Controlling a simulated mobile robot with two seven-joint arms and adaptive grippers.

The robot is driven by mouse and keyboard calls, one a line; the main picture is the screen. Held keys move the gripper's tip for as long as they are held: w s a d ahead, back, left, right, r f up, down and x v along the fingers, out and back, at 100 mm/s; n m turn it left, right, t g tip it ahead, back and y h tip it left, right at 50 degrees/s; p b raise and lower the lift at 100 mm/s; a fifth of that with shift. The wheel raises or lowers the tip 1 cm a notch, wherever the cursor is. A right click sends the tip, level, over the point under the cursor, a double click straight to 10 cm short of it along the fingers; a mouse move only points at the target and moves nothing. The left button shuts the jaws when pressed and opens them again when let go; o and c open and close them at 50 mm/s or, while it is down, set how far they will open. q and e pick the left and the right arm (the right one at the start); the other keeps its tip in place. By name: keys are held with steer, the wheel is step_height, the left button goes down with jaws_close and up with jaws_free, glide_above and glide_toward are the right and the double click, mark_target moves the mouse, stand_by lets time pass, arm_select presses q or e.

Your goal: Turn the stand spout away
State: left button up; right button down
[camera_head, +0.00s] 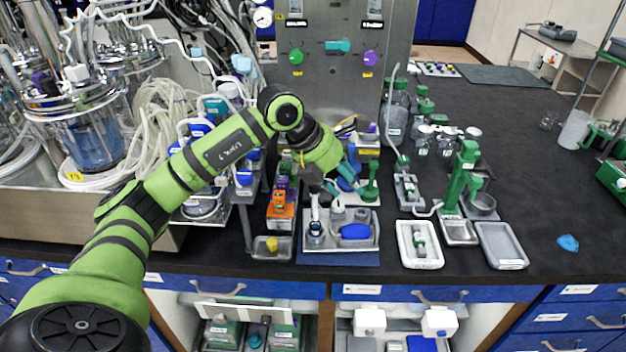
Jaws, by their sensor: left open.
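A green stand (461,178) stands upright on the right half of the bench. A short green spout (476,183) sticks out from its upper part toward the right, above a grey round cup (482,205). My left gripper (322,186) comes in from the left and points down over the middle of the bench. It is open, and its fingers are small and partly hidden by the wrist. It is well to the left of the stand and apart from it. My right gripper is not in view.
A grey tray (312,243) with a blue item lies below my left gripper. A white tray (403,258) and a grey tray (513,262) lie before the stand. Green-capped bottles (397,110) stand behind. The bench's right part is mostly clear.

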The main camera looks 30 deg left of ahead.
mark_target(315, 200)
arm_select(q)
steer(key=s+a+r+n+y, duration=0.15)
steer(key=a+y, duration=0.25)
steer(key=a, duration=0.5)
steer(key=shift+g, duration=0.4)
steer(key=p+x, duration=0.2)
steer(key=x, duration=0.4)
steer(key=shift+w+f, duration=0.1)
steer(key=shift+w, duration=0.2)
steer(key=shift+w+f, duration=0.1)
steer(key=shift+f, duration=0.25)
